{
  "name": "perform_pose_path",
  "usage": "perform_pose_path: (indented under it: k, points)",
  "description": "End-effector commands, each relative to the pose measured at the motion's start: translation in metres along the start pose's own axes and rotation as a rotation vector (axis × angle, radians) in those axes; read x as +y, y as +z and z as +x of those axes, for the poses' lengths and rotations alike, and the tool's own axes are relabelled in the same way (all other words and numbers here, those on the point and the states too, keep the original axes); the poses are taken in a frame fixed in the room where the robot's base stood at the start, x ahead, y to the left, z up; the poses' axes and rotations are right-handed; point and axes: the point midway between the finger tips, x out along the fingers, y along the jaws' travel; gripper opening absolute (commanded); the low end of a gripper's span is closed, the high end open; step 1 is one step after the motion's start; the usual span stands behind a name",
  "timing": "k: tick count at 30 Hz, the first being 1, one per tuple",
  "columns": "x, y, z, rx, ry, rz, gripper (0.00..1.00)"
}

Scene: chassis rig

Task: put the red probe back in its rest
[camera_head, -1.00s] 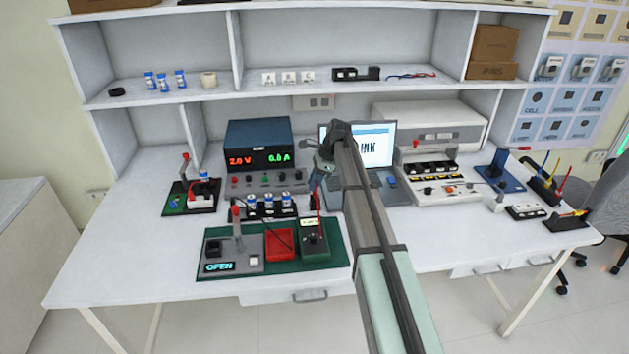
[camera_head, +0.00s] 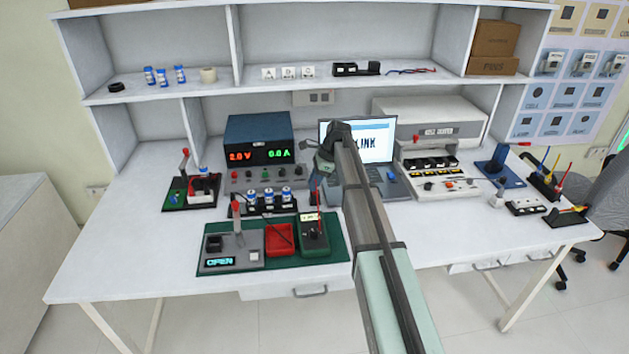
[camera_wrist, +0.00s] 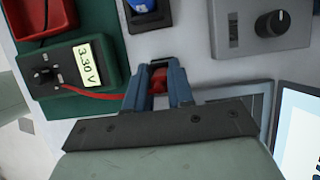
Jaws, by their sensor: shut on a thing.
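My gripper (camera_head: 320,176) is above the bench, just behind the meter and in front of the laptop. In the wrist view, its blue fingers (camera_wrist: 158,82) are shut on the red probe (camera_wrist: 158,79), whose red body shows between them. A red lead (camera_wrist: 95,94) runs from the probe to the green multimeter (camera_wrist: 73,70), which reads 3.30 V. The multimeter also shows in the head view (camera_head: 315,237), on the right of the green mat (camera_head: 330,253). The probe's tip is hidden, and I cannot pick out its rest.
A red tray (camera_head: 279,238) and a grey switch unit reading OPEN (camera_head: 233,250) are left of the multimeter. Several blue-and-white cells stand in a black holder (camera_head: 268,208) behind them. The power supply (camera_head: 260,152) and laptop (camera_head: 372,150) are further back.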

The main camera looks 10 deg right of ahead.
Motion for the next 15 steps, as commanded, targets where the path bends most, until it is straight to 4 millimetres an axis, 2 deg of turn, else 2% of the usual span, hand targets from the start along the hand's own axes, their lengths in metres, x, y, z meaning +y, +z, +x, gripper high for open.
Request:
perform_pose_path:
  k: [8, 9, 15]
  points:
    - [0.0001, -0.0021, 0.005, 0.0, 0.0, 0.0, 0.0]
    - [0.0001, -0.0019, 0.0047, 0.0, 0.0, 0.0, 0.26]
    - [0.0001, -0.002, 0.0046, 0.0, 0.0, 0.0, 0.46]
